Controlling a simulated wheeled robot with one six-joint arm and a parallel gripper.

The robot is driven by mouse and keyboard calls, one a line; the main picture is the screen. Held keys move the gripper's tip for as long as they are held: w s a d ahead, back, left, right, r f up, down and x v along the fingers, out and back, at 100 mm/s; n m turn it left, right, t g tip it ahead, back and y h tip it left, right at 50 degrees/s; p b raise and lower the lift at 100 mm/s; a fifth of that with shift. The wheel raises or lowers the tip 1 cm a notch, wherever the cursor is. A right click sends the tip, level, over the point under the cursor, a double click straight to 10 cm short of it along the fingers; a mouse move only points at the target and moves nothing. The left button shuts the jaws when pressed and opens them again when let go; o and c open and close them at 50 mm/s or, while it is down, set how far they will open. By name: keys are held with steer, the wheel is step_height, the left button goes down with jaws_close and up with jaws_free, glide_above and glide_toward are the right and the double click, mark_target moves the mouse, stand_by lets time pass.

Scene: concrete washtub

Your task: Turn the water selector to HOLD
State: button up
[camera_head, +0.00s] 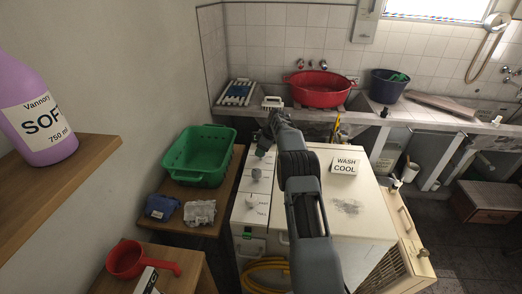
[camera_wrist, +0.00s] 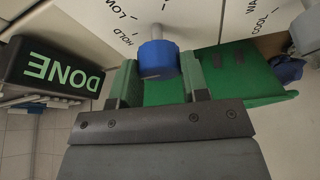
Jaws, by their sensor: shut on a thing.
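In the wrist view, a blue round knob (camera_wrist: 158,60) on a pale shaft stands out from the white control panel (camera_wrist: 200,22). The markings LOW and HOLD are beside it, upside down in this view. My gripper (camera_wrist: 160,80) has its green-tipped fingers on both sides of the knob and is shut on it. I cannot tell which marking the knob points to. In the head view, my gripper (camera_head: 265,146) is at the far end of the washer's (camera_head: 365,222) panel, and my arm hides the blue knob. Two other panel knobs (camera_head: 257,176) are nearer.
A green basket (camera_head: 198,152) stands on the stool left of the washer. A black DONE sign (camera_wrist: 52,68) is near my gripper in the wrist view. A red basin (camera_head: 320,88) stands on the back counter.

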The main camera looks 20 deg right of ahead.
steer(key=o, duration=0.9)
steer(key=v, duration=1.3)
steer(key=shift+s+r, duration=0.1)
steer(key=shift+r, duration=0.3)
